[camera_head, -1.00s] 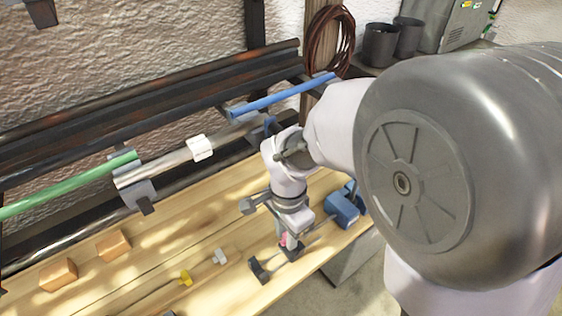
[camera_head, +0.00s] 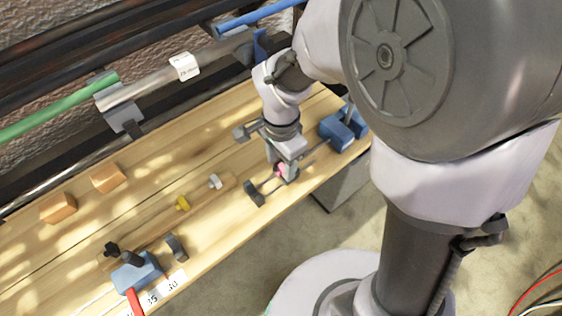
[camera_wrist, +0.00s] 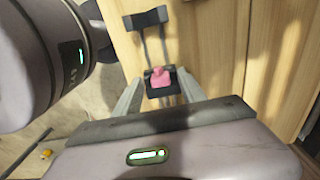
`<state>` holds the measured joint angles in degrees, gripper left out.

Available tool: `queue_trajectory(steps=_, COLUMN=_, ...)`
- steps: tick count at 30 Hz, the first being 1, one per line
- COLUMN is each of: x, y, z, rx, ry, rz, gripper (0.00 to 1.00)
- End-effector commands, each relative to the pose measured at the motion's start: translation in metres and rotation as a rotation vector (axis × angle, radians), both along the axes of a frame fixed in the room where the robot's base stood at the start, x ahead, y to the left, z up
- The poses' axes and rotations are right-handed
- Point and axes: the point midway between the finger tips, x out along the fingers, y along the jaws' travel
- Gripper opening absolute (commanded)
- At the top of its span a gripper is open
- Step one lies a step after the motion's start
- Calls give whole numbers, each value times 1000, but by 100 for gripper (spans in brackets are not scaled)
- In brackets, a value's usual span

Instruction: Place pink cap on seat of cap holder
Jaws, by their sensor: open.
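The pink cap (camera_wrist: 160,77) sits on a dark block (camera_wrist: 163,89) carried by two thin rods in the wrist view. It lies between my open fingers; contact cannot be told. In the head view only a bit of the pink cap (camera_head: 279,169) shows beside my gripper (camera_head: 284,172), which points down at the bench's right part. My gripper (camera_wrist: 160,83) is open. I cannot tell for certain which fixture is the cap holder; the dark block under the cap may be part of it.
On the bench (camera_head: 150,160), a yellow cap (camera_head: 183,203) and a white cap (camera_head: 215,181) stand on a wooden strip. A dark end block (camera_head: 254,192) and a blue clamp (camera_head: 342,127) flank my gripper. Orange blocks (camera_head: 58,207) lie left. Pipes run behind.

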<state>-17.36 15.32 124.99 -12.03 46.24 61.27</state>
Motion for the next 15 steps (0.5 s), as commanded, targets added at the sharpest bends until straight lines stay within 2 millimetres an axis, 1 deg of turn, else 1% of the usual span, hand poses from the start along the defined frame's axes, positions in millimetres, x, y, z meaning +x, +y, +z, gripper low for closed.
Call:
queue_trajectory(steps=1, x=1, y=0, z=17, rx=1, ry=-5, rz=1, gripper=48)
queue_trajectory(steps=6, x=1, y=0, z=69, rx=2, ry=-6, rz=0, gripper=48)
queue_trajectory(steps=9, x=1, y=0, z=92, rx=1, ry=-4, rz=-1, gripper=48)
queue_trajectory(steps=15, x=-2, y=-3, z=119, rx=9, ry=-15, rz=13, gripper=48)
